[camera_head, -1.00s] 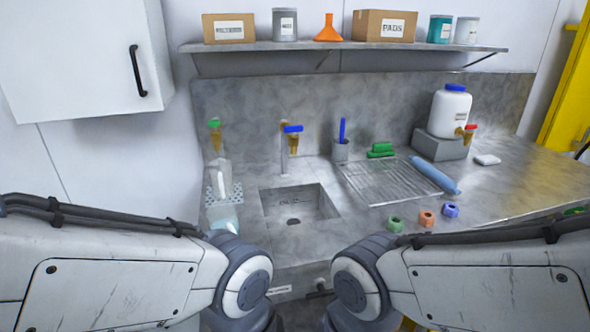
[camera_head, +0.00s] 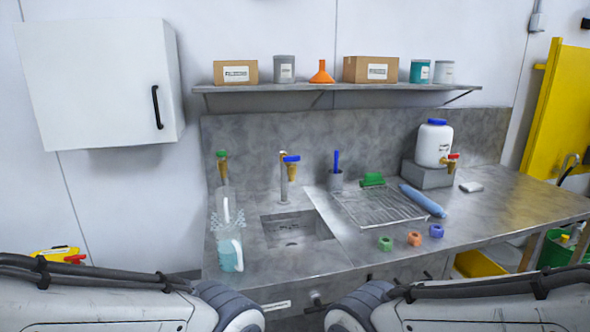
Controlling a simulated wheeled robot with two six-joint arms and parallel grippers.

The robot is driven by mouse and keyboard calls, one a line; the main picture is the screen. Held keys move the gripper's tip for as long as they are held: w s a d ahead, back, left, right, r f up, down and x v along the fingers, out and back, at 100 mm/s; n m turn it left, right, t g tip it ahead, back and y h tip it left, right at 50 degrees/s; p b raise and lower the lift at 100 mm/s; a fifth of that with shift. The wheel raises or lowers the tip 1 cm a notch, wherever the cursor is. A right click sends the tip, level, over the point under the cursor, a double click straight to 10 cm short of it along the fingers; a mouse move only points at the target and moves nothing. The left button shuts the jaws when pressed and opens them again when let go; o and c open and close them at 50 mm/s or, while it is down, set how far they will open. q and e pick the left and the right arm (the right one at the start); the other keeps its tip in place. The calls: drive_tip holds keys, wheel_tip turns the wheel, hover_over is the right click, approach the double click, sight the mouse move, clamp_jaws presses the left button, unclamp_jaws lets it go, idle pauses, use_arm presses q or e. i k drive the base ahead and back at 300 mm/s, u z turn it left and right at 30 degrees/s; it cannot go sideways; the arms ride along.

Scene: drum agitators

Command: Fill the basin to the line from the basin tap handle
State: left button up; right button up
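The basin (camera_head: 270,233) is a square sunken sink in the grey counter, and I see no water in it. Another brass tap with a green handle (camera_head: 221,154) is on the back wall to the left. A fill line cannot be made out in the basin. Both my arms come in along the bottom edge, well short of the counter. Neither gripper is in view.
A white container with a red-handled tap (camera_head: 433,143) stands at back right.

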sight(291, 160)
drive_tip(key=z, duration=0.05)
drive_tip(key=k, duration=0.9)
drive_tip(key=u, duration=0.7)
drive_tip(key=i, duration=1.4)
drive_tip(key=z, duration=0.2)
